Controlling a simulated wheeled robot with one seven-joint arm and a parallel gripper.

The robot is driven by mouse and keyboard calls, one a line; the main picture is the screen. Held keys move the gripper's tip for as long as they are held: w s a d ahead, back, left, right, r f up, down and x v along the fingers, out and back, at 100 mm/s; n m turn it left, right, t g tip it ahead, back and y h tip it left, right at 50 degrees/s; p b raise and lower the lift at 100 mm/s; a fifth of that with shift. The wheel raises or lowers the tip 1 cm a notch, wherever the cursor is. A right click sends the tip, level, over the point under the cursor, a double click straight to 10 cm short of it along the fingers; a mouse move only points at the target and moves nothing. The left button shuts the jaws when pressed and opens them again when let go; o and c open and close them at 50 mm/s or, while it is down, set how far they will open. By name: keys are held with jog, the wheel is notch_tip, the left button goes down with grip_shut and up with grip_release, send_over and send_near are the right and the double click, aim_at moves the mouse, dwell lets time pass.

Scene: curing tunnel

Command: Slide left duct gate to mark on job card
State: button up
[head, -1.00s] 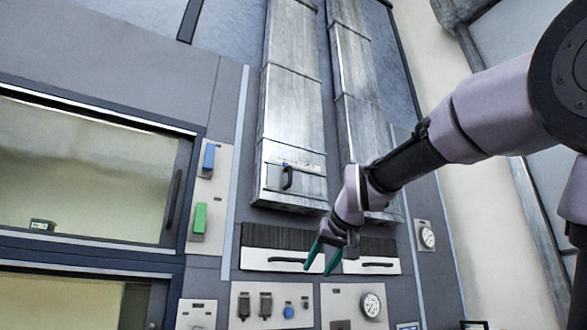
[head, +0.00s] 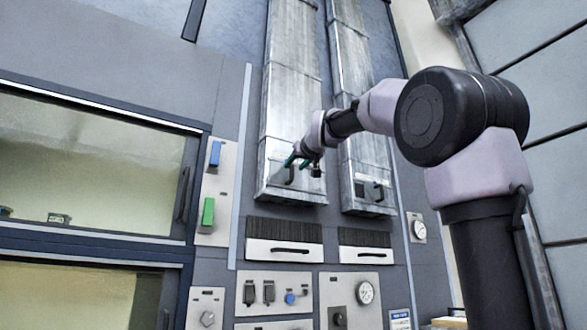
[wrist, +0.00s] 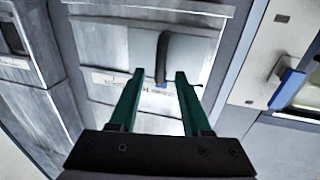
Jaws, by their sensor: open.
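The left duct (head: 290,100) is a tall grey metal channel. Its gate (wrist: 195,50) is a flat plate with an upright dark handle (wrist: 163,52); the handle also shows in the head view (head: 290,175). A pale strip with small markings (wrist: 115,80) lies beside the plate, too small to read. My gripper (head: 298,161) is open and empty in front of the gate. In the wrist view its teal fingers (wrist: 159,75) point at the handle, whose near end shows between the fingertips. I cannot tell the remaining depth. A small blue-and-white card (head: 401,320), perhaps the job card, is unreadable.
The right duct (head: 352,90) stands close beside, with its own handle (head: 379,192). Two brush-topped panels with handles (head: 291,251) sit below. A plate with blue (head: 215,154) and green (head: 208,212) blocks is left of the duct.

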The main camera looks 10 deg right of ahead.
jog(key=shift+w+a, duration=0.15)
jog(key=shift+w, duration=1.1)
grip_shut()
dwell(0.5)
